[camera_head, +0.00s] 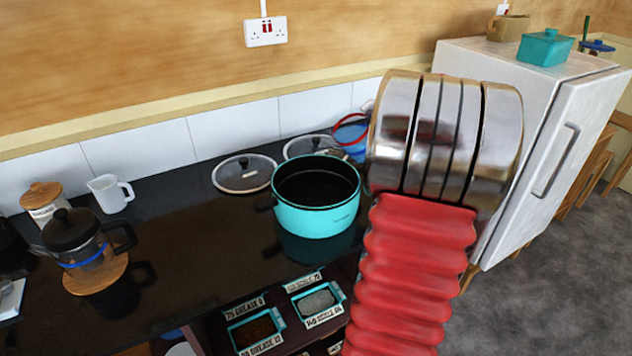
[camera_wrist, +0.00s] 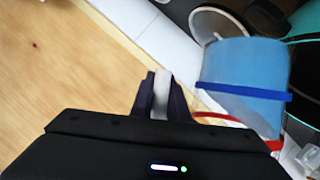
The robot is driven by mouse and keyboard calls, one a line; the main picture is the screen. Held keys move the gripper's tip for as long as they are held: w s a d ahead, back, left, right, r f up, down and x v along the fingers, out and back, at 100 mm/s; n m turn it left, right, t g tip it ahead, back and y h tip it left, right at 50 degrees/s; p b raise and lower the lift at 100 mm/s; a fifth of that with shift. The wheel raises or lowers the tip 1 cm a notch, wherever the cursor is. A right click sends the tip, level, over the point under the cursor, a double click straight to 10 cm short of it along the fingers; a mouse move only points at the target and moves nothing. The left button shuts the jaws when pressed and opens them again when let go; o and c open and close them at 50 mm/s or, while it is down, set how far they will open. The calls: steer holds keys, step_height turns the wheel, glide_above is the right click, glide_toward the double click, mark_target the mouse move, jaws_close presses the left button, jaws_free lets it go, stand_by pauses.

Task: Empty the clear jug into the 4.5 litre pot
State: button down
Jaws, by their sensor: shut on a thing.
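The teal pot (camera_head: 316,219) stands open and upright on the black counter; its inside looks dark. The clear jug (camera_head: 353,140), with a red ring and blue contents, shows just right of and behind the pot, partly hidden by my arm. In the wrist view the jug (camera_wrist: 240,75) is right of my fingers, with a blue band around it. My gripper (camera_wrist: 161,88) is shut on a pale strip, which looks like the jug's handle. My arm hides the gripper in the head view. Part of the teal pot (camera_wrist: 306,18) shows at the wrist view's upper right.
Two glass lids (camera_head: 244,173) lie behind the pot by the tiled wall. A French press (camera_head: 82,243) on a wooden board, a white mug (camera_head: 110,193) and a canister (camera_head: 44,203) stand at left. A white fridge (camera_head: 535,120) stands at right. An open drawer with labelled boxes (camera_head: 318,303) is below the counter.

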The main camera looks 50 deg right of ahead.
mark_target(346, 111)
steer(key=shift+w+a+r+n, duration=0.15)
steer(key=shift+a+r+n, duration=0.15)
steer(key=shift+a+r, duration=0.1)
steer(key=shift+w+a+r+n+h+p, duration=0.2)
steer(key=shift+a+r+n+h+p, duration=0.15)
steer(key=shift+a+n+h+p, duration=0.2)
steer(key=shift+w+a+r+n+h+p, duration=0.15)
steer(key=shift+a+r+n+h+p, duration=0.25)
steer(key=shift+n+p, duration=0.2)
stand_by(1.2)
steer(key=shift+w+a+f+n+h+p, duration=0.25)
steer(key=shift+a+f+n+p, duration=0.25)
steer(key=shift+a+f+n, duration=0.2)
stand_by(0.9)
steer(key=shift+w+a+r+n+t+h+p, duration=0.15)
steer(key=shift+a+n+h+p, duration=0.1)
steer(key=shift+a+n, duration=0.15)
steer(key=shift+w+a+r+n+t+h+p, duration=0.1)
steer(key=shift+a+n+t+h+p, duration=0.05)
steer(key=shift+a+n+p, duration=0.15)
stand_by(0.9)
steer(key=shift+w+a+n+p, duration=0.25)
steer(key=shift+a+n, duration=0.15)
steer(key=shift+a, duration=0.4)
steer(key=shift+w+a+n+p, duration=0.25)
steer(key=shift+a+n, duration=0.1)
steer(key=shift+a, duration=0.45)
steer(key=shift+w+a+r+n+h, duration=0.15)
steer(key=shift+a+r+n+h, duration=0.1)
steer(key=shift+a+n+h, duration=0.2)
